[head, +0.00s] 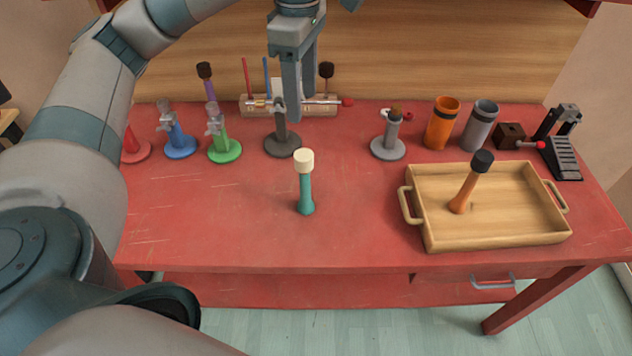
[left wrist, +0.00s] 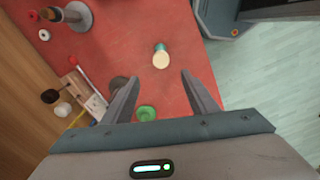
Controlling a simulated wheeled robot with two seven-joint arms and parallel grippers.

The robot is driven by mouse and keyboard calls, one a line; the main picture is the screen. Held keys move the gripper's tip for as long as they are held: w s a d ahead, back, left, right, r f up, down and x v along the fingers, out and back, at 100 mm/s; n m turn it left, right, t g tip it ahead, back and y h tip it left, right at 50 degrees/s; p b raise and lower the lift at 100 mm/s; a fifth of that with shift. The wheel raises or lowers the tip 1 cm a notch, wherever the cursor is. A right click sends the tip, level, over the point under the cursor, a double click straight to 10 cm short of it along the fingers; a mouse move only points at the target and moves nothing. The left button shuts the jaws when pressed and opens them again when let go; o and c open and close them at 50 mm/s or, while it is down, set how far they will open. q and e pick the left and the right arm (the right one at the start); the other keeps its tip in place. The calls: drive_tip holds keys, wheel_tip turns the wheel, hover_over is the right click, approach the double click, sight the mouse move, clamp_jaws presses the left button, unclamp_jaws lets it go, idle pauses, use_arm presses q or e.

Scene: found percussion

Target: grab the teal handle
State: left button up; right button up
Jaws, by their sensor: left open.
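The teal handle (head: 306,197) stands upright on the red table, with a cream cylindrical head (head: 304,161) on top. In the left wrist view the cream head (left wrist: 161,60) faces the camera, with a little of the teal handle (left wrist: 159,46) showing behind it. My left gripper (head: 299,106) is open and empty, pointing down, above and behind the handle in the head view. In the left wrist view the handle lies beyond the gap between the spread fingers (left wrist: 160,76), not between them. My right gripper is not in view.
A wooden tray (head: 430,236) at the right holds an orange-handled mallet (head: 464,192). Several stands, including a dark grey one (head: 282,146) and a green one (head: 225,152), line the back. Orange (head: 442,125) and grey (head: 480,125) cups stand back right. The table around the teal handle is clear.

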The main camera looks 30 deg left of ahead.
sight(304, 152)
use_arm(q)
drive_tip(key=shift+w+a+f+p, duration=0.1)
drive_tip(key=shift+f+p, duration=1.05)
drive_tip(key=shift+f, duration=4.85)
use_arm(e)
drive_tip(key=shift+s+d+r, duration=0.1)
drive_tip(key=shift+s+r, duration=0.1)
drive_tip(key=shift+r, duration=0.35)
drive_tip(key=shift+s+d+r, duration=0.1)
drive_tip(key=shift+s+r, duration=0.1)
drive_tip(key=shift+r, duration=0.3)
